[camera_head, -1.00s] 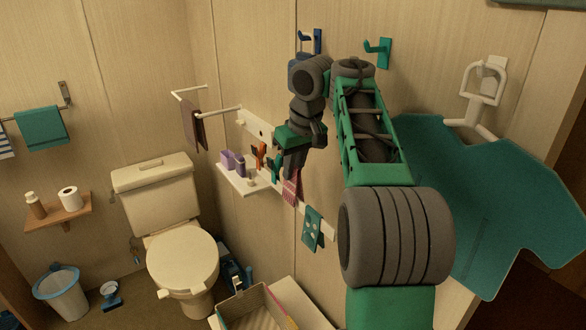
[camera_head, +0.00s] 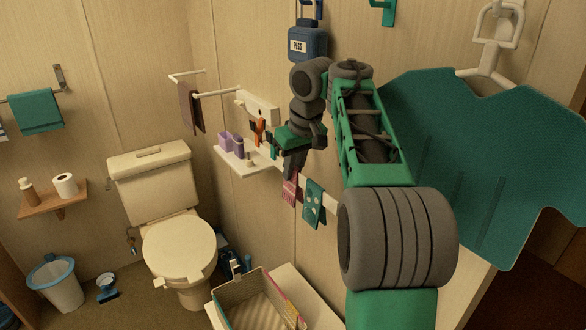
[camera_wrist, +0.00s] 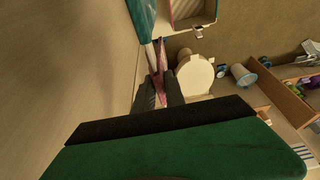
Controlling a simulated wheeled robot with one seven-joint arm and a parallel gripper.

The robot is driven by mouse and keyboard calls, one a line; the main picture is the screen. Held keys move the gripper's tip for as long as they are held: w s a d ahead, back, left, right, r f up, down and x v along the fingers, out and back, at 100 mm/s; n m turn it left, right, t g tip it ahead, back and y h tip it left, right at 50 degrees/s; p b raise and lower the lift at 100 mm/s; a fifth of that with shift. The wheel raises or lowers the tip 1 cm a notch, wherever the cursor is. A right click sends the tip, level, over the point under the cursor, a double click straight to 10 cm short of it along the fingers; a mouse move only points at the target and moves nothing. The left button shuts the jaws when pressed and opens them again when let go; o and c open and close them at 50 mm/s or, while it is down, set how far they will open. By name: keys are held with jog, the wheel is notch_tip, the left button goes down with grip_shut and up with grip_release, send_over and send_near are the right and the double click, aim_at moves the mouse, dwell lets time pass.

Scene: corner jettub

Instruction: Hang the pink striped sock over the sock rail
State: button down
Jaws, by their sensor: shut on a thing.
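The pink striped sock (camera_head: 290,190) hangs below my gripper (camera_head: 291,174), which is shut on it. The sock rail (camera_head: 330,203) is a pale bar at the wall, with a teal sock with pale spots (camera_head: 314,205) hanging on it. The pink sock is just left of the teal one. In the wrist view the pink sock (camera_wrist: 162,62) shows between my fingers (camera_wrist: 161,92), beside the pale rail (camera_wrist: 148,54) and the teal sock (camera_wrist: 140,18). Whether the pink sock touches the rail I cannot tell; my gripper hides part of it.
A white wall shelf (camera_head: 245,163) with purple containers (camera_head: 231,144) is left of my gripper. A toilet (camera_head: 178,243) stands further left. A striped-lined box (camera_head: 258,300) is below.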

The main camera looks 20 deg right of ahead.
dwell(0.4)
jog(key=c, duration=1.3)
grip_release()
jog(key=p+v, duration=0.6)
jog(key=v, duration=0.2)
jog(key=shift+p, duration=0.4)
jog(key=s+a+f, duration=0.5)
jog(key=s+a, duration=0.2)
jog(key=a, duration=0.4)
jog(key=s+f, duration=0.4)
jog(key=s+a+f+m, duration=0.1)
jog(key=s+f, duration=0.4)
jog(key=s+f+m, duration=0.1)
jog(key=s+f, duration=0.3)
jog(key=shift+s+a+f+h, duration=0.15)
jog(key=shift+s+f+h, duration=0.15)
jog(key=shift+s, duration=0.1)
